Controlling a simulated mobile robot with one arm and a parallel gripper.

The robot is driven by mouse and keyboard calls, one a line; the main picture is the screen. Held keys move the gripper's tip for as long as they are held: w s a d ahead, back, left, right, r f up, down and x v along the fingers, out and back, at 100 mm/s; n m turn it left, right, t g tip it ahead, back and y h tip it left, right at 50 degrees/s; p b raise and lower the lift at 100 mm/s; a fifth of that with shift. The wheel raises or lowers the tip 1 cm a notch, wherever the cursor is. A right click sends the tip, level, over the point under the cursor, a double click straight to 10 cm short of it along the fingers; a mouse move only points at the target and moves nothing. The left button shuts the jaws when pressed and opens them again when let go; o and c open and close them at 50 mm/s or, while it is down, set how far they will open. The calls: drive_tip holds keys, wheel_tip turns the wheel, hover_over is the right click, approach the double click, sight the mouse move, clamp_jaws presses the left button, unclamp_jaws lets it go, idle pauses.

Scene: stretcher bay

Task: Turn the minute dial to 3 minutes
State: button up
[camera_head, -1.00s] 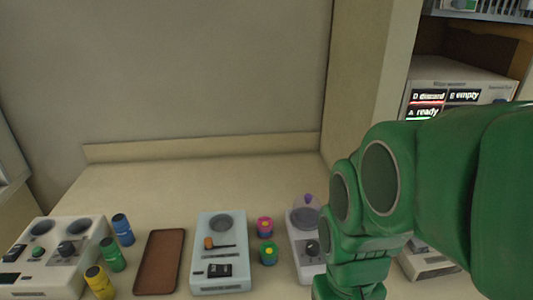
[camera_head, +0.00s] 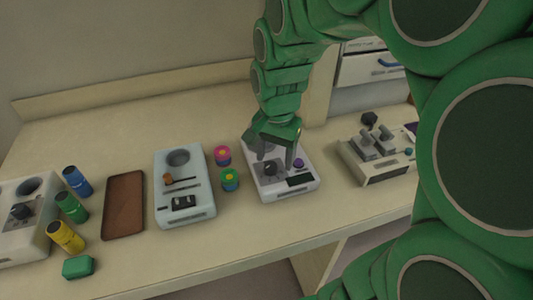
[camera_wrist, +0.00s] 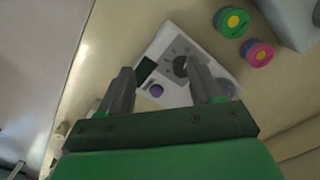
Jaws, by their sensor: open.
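A white device (camera_head: 264,190) stands on the bench under my gripper (camera_head: 276,152). It carries a dark round dial (camera_head: 269,169) with marks around it, a purple button (camera_head: 298,163) and a dark display (camera_head: 300,181) with no readable text. In the wrist view the dial (camera_wrist: 181,66) lies just inside the right finger, below the fingertips. My gripper (camera_wrist: 160,68) is open and empty, above the device's face. The dial's setting is too small to read, and my gripper hides the back of the device in the head view.
To the left stand pink (camera_head: 222,155) and green (camera_head: 230,179) round pieces, a pale blue device (camera_head: 186,207), a brown tray (camera_head: 124,205) and several coloured cylinders. A device with levers (camera_head: 376,160) stands to the right. Bare bench lies in front.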

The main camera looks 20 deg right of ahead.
sight(271, 165)
drive_tip(key=w+m, duration=0.1)
drive_tip(key=w, duration=0.1)
drive_tip(key=w+d+f+m, duration=0.1)
drive_tip(key=w, duration=0.3)
drive_tip(key=shift+d+f+m+t, duration=0.2)
drive_tip(key=shift+f+m+t, duration=0.1)
drive_tip(key=shift+m, duration=0.1)
drive_tip(key=shift+a+f, duration=0.1)
drive_tip(key=shift+f, duration=3.8)
drive_tip(key=shift+w, duration=0.1)
drive_tip(key=c, duration=1)
